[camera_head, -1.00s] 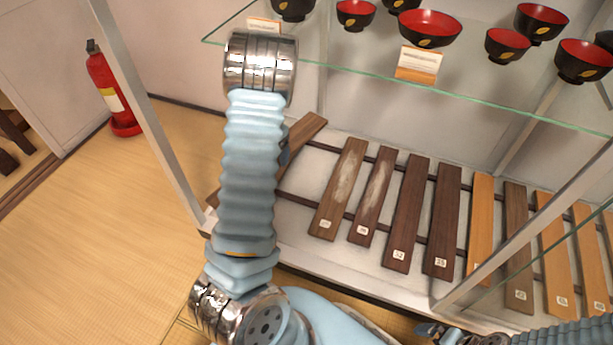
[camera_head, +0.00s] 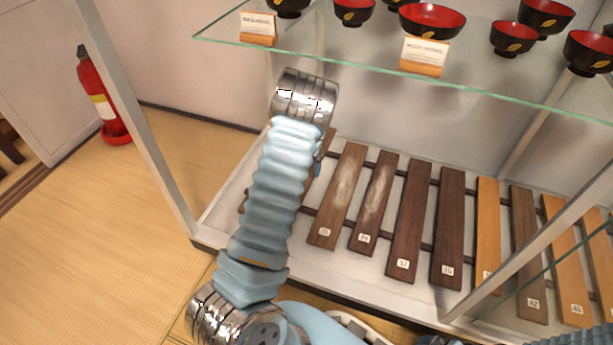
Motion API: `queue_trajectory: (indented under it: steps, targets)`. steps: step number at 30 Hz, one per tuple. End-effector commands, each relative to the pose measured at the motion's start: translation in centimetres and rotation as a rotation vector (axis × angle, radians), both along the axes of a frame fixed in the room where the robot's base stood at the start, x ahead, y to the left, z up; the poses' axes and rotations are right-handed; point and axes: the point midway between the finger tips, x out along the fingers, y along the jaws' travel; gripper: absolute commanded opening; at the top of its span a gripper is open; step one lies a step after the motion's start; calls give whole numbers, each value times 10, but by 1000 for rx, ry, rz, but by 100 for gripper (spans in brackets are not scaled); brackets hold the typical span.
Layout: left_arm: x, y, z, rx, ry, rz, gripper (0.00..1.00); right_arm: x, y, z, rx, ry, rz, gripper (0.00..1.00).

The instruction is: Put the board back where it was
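A brown wooden board (camera_head: 329,139) is mostly hidden behind my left arm. Its upper end shows just right of my metal wrist and a small edge of it shows on the arm's left side. It lies slanted, left of the row of boards. My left gripper is almost wholly hidden by the arm; a small grey-blue part (camera_head: 317,166) shows beside the board, and its fingers cannot be seen. Part of my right arm shows at the bottom right; its gripper is at most a dark sliver at the bottom edge (camera_head: 430,340).
Several numbered boards, the nearest a worn brown one (camera_head: 339,195), lie on dark rails on the white case floor. A glass shelf (camera_head: 350,72) with bowls and label cards hangs above. A case post (camera_head: 130,105) stands left. A fire extinguisher (camera_head: 100,95) stands beyond.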

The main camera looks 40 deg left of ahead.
Motion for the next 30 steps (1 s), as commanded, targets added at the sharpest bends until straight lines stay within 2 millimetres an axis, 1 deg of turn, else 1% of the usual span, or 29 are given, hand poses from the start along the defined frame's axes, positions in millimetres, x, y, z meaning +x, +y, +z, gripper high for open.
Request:
queue_trajectory:
  steps: [3, 6, 9, 16, 26, 27, 30]
  targets:
    - [6, -5, -11, 0, 0, -2, 41, 0, 0, -5, 0, -1, 0, 100]
    - [5, -5, -30, -2, 2, -1, 41, 0, 0, -10, 0, -2, -1, 100]
    - [6, -5, -40, 0, 0, 0, 41, 1, 0, -12, 0, -3, -1, 100]
    - [6, -5, -39, 0, -1, -1, 41, 1, 0, -11, 0, -3, -1, 100]
    - [6, -5, -49, -1, -1, 0, 41, 1, 0, -14, -1, -4, -1, 100]
    - [6, -5, -49, -1, -1, 0, 82, 1, 0, -14, -1, -4, -1, 100]
    - [6, -5, -49, -1, -1, 0, 97, 1, 0, -14, -1, -4, -1, 100]
